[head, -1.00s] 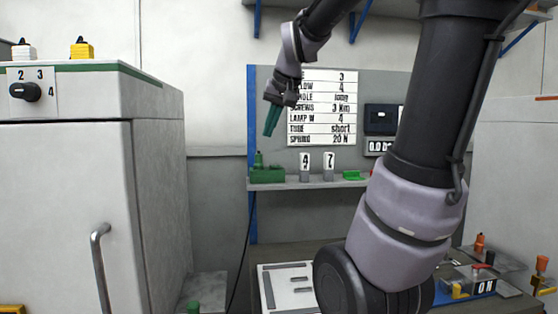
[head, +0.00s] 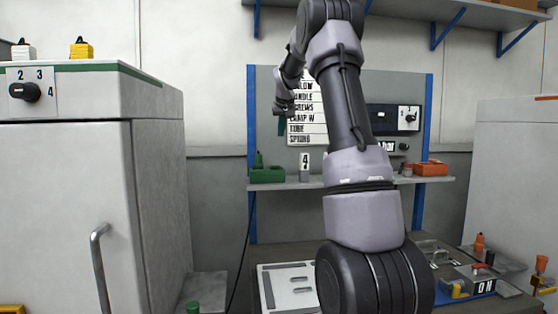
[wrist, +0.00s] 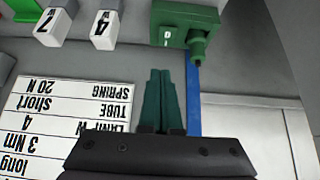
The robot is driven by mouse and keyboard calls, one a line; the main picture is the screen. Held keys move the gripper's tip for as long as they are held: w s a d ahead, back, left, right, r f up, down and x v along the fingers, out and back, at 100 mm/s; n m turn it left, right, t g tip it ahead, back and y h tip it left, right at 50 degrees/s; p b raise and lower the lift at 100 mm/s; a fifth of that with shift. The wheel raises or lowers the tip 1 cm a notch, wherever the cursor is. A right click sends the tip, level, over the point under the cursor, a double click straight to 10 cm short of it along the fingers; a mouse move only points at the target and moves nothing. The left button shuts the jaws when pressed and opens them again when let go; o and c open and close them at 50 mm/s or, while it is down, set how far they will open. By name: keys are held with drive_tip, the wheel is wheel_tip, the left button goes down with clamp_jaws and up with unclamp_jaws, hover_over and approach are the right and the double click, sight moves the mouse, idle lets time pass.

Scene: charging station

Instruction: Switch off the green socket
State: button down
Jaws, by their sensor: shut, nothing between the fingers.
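The green socket (head: 267,175) is a box on the left end of the wall shelf, with a green plug or knob (head: 259,159) standing up from it. The wrist view is upside down; there the socket (wrist: 186,14) is at the top, with small white marks on its face and the green knob (wrist: 197,44) at its right. My gripper (head: 281,131) is above and right of the socket, in front of the sign board, apart from the socket. In the wrist view its dark green fingers (wrist: 159,72) are together, empty, and point toward the socket.
White numbered blocks (wrist: 103,30) stand on the shelf (head: 312,184) beside the socket. An orange box (head: 431,168) sits at its right end. A text board (head: 305,134) is behind my gripper. A blue post (head: 252,215) runs by the socket. A white cabinet (head: 70,190) stands left.

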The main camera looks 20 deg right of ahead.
hover_over(279, 166)
drive_tip(key=f, duration=0.8)
drive_tip(key=shift+s+a, duration=0.2)
drive_tip(key=shift+s, duration=0.15)
drive_tip(key=f, duration=0.3)
drive_tip(key=shift+s+a+f, duration=0.1)
drive_tip(key=shift+s, duration=0.1)
drive_tip(key=shift+f, duration=0.4)
drive_tip(key=shift+s+a+f, duration=0.1)
drive_tip(key=shift+s+f, duration=0.2)
drive_tip(key=shift+f, duration=0.4)
drive_tip(key=shift+r, duration=0.2)
drive_tip(key=shift+r, duration=0.65)
